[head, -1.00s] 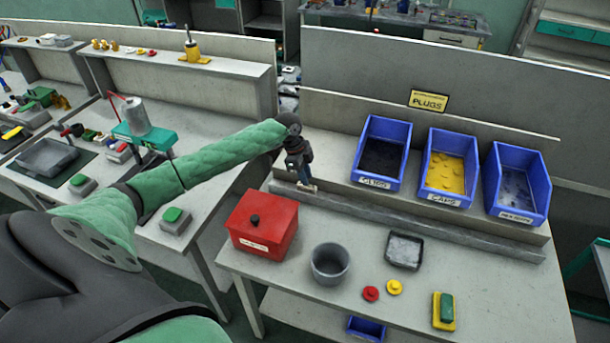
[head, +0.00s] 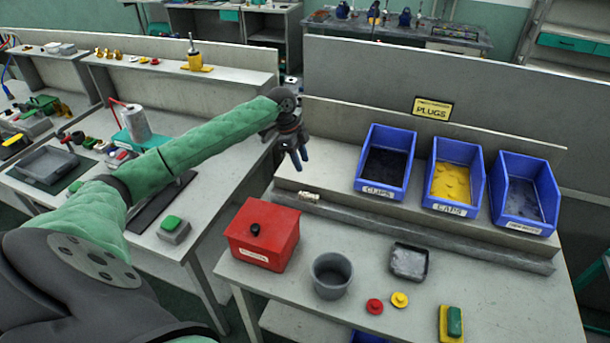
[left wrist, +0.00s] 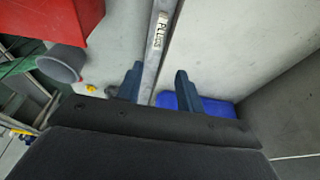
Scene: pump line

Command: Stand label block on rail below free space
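The small white label block (head: 309,197) is on the grey rail (head: 420,232) near its left end, in front of the bare shelf stretch left of the CLIPS bin. In the left wrist view the label block (left wrist: 158,30) reads PLUGS and lies in line with the rail (left wrist: 152,68). My left gripper (head: 301,160) is above and behind the block, apart from it. Its fingers (left wrist: 159,87) are spread with nothing between them, so it is open. My right gripper is not in view.
Three blue bins stand on the shelf: CLIPS (head: 386,160), CAPS (head: 454,176) and one at the right (head: 525,192). A yellow PLUGS sign (head: 432,108) is behind them. A red box (head: 263,235), grey cup (head: 331,275) and grey tray (head: 409,262) stand on the bench.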

